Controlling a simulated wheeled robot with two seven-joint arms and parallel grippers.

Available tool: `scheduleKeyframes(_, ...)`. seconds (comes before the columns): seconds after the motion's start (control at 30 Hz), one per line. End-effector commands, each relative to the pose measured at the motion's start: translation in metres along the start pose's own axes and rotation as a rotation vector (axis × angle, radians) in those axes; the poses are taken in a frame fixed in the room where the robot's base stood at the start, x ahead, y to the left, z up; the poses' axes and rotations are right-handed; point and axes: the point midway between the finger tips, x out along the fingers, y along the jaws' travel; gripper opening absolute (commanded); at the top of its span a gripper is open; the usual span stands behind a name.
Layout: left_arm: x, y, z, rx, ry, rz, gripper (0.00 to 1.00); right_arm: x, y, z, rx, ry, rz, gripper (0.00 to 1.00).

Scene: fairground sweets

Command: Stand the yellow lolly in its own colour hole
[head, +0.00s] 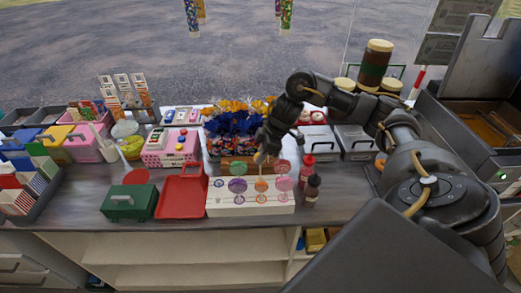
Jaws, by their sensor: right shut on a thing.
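The white lolly stand (222,205) sits at the front middle of the counter. Round lollies show at it: a purple lolly (237,185), an orange lolly (261,184), a pink lolly (284,184) and green ones behind. My right gripper (264,156) is over the back of the stand, pointing down, shut on a small pale thing that looks like a lolly's stick. I cannot make out a yellow disc; the gripper and the lollies may hide it. My left gripper is not in view.
A red tray (181,198) and a green box (128,203) stand left of the stand. A red bottle (307,168) and a dark bottle (312,190) stand close to its right. Wrapped sweets (232,133) are piled behind. The counter's front edge is near.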

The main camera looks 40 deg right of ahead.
Motion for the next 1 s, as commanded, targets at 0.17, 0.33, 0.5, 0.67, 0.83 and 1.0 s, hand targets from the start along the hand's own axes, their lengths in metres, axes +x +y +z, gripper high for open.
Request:
scheduleKeyframes(0.17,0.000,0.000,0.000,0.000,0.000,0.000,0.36,0.000,0.000,0.000,0.000,0.000,0.000,0.00)
scheduleKeyframes(0.33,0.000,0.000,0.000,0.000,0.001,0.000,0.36,0.002,0.000,0.001,0.001,0.000,0.000,0.00)
scheduleKeyframes(0.5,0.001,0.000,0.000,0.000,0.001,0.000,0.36,0.008,0.000,0.003,0.002,0.000,-0.001,0.00)
scheduleKeyframes(0.67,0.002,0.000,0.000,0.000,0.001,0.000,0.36,0.012,0.000,0.004,0.002,0.001,0.000,0.00)
scheduleKeyframes(0.83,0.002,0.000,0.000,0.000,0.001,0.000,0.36,0.012,0.000,0.004,0.001,0.001,0.000,0.00)
scheduleKeyframes(1.0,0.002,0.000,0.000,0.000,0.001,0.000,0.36,0.013,0.000,0.005,0.001,0.000,0.000,0.00)
